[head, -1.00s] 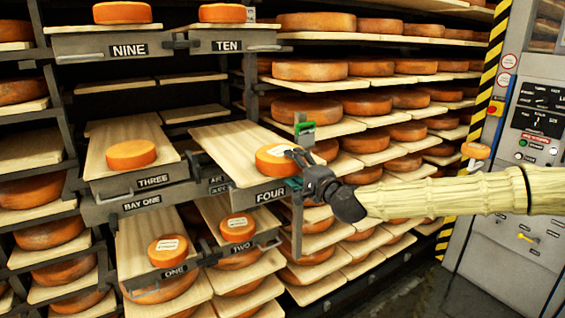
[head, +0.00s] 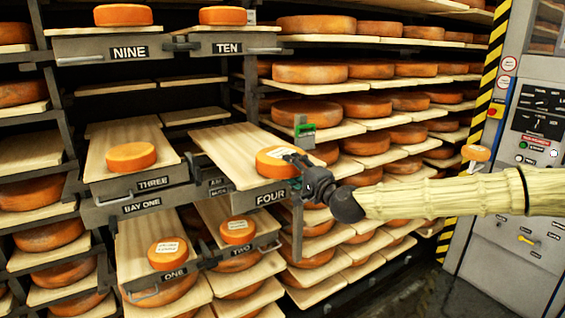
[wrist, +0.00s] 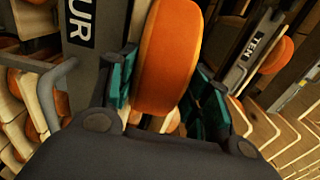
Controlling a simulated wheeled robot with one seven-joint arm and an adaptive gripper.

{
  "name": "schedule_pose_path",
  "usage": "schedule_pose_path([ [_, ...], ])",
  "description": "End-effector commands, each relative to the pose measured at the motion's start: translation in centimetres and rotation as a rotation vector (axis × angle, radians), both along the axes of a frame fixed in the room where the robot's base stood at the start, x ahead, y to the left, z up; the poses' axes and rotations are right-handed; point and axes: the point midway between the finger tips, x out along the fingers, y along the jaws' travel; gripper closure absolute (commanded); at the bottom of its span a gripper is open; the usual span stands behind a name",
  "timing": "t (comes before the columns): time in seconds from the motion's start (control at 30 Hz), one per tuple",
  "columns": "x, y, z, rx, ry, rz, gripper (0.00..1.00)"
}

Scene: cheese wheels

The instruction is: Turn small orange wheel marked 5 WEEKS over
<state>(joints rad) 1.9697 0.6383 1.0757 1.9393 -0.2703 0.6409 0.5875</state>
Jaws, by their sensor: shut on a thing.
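A small orange wheel (head: 277,167) with a white label on its upper face lies flat on the board of shelf FOUR (head: 222,146), near its front right end. The label's writing is too small to read. My gripper (head: 290,160) reaches in from the right and is shut on this wheel. In the wrist view the orange wheel (wrist: 166,60) sits between the teal finger pads (wrist: 165,90), its rim facing the camera. In the head view the fingers are partly hidden by the wrist and the wheel.
Other small wheels lie on boards THREE (head: 131,156), ONE (head: 167,254) and TWO (head: 237,230); the last two look labelled. Racks of large wheels (head: 310,73) fill the back. A green-topped post (head: 304,130) stands close behind my gripper. Board FOUR is bare to the left.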

Motion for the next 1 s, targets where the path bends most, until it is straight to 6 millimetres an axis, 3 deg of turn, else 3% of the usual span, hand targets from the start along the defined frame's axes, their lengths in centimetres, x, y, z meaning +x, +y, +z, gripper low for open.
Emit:
schedule_pose_path([
  [1.0, 0.0, 0.0, 2.2, 0.002, -0.004, -0.001, 1.00],
])
